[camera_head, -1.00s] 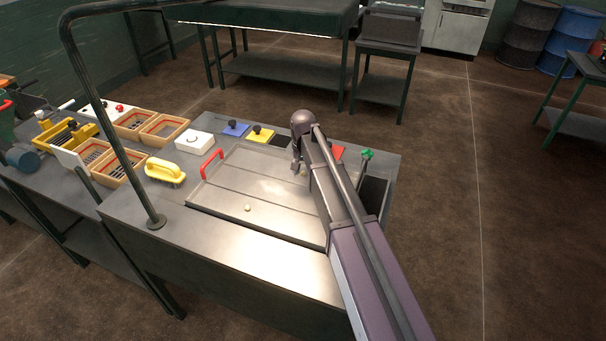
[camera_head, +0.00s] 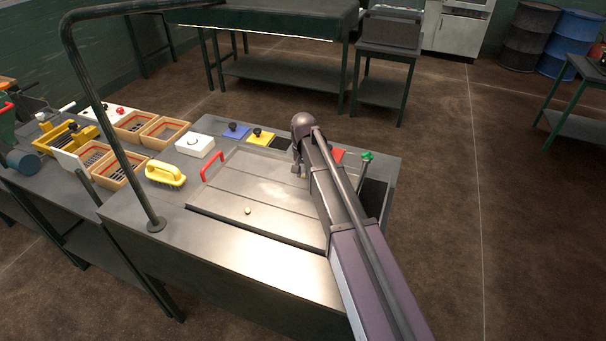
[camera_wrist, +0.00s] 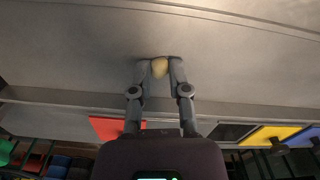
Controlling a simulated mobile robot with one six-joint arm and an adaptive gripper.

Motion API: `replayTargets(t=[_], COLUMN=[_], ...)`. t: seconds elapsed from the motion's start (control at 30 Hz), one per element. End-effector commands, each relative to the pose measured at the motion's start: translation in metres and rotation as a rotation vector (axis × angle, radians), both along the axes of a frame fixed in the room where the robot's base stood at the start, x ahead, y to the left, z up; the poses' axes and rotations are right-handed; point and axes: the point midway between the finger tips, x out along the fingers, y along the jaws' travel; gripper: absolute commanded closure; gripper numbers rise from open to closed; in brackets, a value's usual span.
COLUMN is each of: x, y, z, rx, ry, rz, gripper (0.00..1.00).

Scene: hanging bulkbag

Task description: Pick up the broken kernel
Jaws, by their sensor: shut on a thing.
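A small pale yellow kernel (camera_wrist: 160,68) is between my gripper's fingertips in the wrist view, with a finger against it on each side. My gripper (camera_wrist: 160,66) is shut on it, over the metal tray. In the head view my gripper (camera_head: 301,172) is small and mostly hidden behind my arm at the tray's right part. Another small pale kernel (camera_head: 248,211) lies on the tray (camera_head: 225,190) to the left, apart from my gripper. I cannot tell from the pictures which kernel is broken.
A yellow brush (camera_head: 165,174), a white box (camera_head: 195,146) and wooden sieve boxes (camera_head: 122,172) stand to the left. Blue (camera_head: 236,131) and yellow (camera_head: 261,137) pads lie behind. A curved pipe (camera_head: 112,130) rises at the left.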

Motion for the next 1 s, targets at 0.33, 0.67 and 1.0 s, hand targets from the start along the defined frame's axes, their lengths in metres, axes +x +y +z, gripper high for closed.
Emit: replayTargets(t=[0.33, 0.67, 1.0], x=[0.0, -0.008, -0.091], y=[0.0, -0.001, -0.002], z=[0.014, 0.039, 0.044], rx=[0.0, 0.0, 0.0], ry=[0.0, 0.0, 0.0], rz=[0.0, 0.0, 0.0], gripper=[0.89, 0.89, 0.89])
